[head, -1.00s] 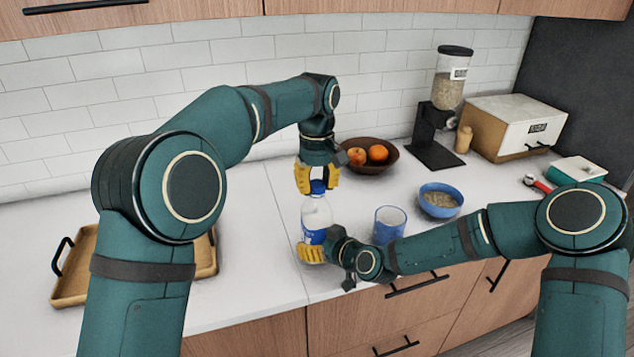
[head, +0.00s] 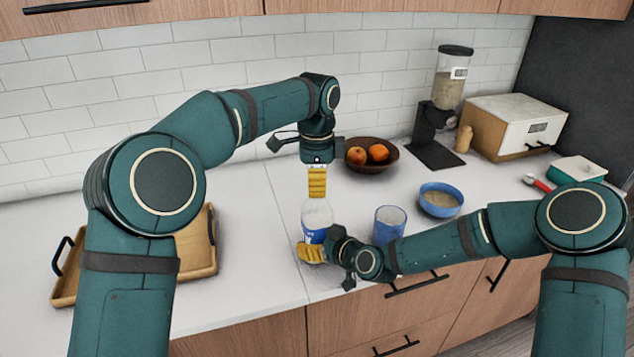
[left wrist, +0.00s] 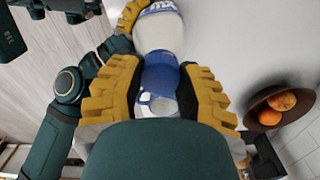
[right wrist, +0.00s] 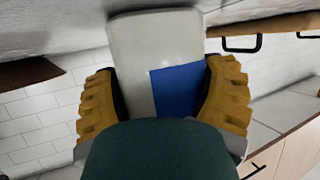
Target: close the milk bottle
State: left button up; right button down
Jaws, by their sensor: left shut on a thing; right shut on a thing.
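The milk bottle (head: 317,217) stands upright on the counter, white with a blue label. My right gripper (head: 311,253) is shut around its lower body from the right; the right wrist view shows the bottle's side (right wrist: 135,60) between both fingers. My left gripper (head: 317,182) points down over the bottle top. In the left wrist view its yellow fingers flank the blue cap (left wrist: 160,75) at the bottle's neck, shut on it. In the head view the fingers hide the cap. Whether the cap is fully seated cannot be told.
A blue cup (head: 389,224) stands close right of the bottle, beside my right forearm. A blue bowl (head: 441,199) and a fruit bowl (head: 371,156) are farther back. A wooden tray (head: 200,248) lies at left. The counter between tray and bottle is clear.

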pick_arm(q)
jog(key=m, duration=0.5)
jog(key=shift+m, duration=0.4)
jog(key=m, duration=1.5)
jog(key=shift+m, duration=0.3)
jog(key=o, duration=0.7)
jog(key=shift+o, duration=0.2)
notch_tip(320, 180, up, 12)
jog(key=shift+w, duration=0.1)
